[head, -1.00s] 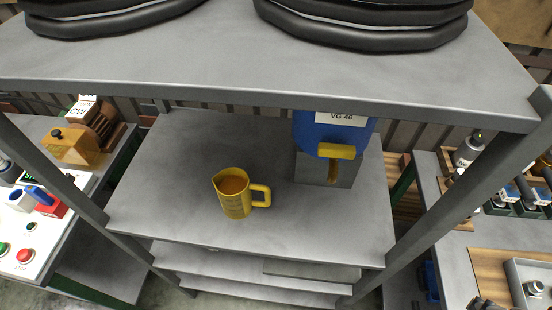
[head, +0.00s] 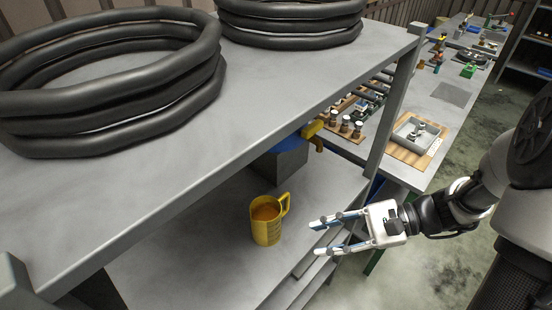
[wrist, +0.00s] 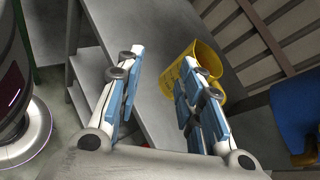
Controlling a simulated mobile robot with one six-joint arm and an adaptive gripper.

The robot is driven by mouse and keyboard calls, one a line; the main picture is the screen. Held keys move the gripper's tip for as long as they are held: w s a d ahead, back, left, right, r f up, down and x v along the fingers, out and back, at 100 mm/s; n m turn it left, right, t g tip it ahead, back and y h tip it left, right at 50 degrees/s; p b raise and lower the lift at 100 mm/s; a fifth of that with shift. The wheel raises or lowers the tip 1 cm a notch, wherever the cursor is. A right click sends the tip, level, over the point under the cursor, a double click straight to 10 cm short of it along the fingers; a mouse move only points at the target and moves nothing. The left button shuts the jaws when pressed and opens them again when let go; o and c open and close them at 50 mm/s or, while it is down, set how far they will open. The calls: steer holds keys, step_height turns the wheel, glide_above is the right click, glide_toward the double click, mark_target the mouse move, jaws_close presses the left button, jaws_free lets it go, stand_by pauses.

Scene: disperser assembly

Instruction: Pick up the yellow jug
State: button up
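The yellow jug (head: 266,226) stands upright on the grey middle shelf (head: 190,245), with orange-brown contents showing inside. Its handle (head: 286,204) is on its right side in the head view. My gripper (head: 316,236) is open and empty, to the right of the jug at the shelf's front edge, fingers pointing at the jug. A gap shows between them in the head view. In the wrist view the jug (wrist: 203,66) is beyond the right finger, which hides part of it. The space between the fingers (wrist: 153,100) is empty.
A blue container with a yellow tap (head: 313,129) stands behind the jug. The upper shelf (head: 200,140), carrying black hose coils (head: 110,85), overhangs from above. A shelf post (head: 392,110) rises at the right. A workbench (head: 440,110) with small parts lies beyond.

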steer(key=w+d+f+m+t+y, duration=0.3)
steer(key=w+d+f+m+t, duration=0.45)
steer(key=f+m, duration=0.2)
steer(key=t+b, duration=0.1)
glide_toward(287, 209)
steer(key=shift+m, duration=0.35)
steer(key=w+a, duration=0.1)
steer(key=w+a+r, duration=0.2)
steer(key=a, duration=0.1)
steer(key=shift+w+a, duration=0.1)
steer(key=shift+w, duration=0.1)
steer(key=x, duration=0.1)
steer(key=b+x, duration=0.1)
steer(key=x, duration=0.3)
steer(key=shift+s+a+b, duration=0.25)
steer(key=shift+b, duration=0.1)
steer(key=shift+c, duration=0.3)
jaws_close()
steer(key=shift+r, duration=0.1)
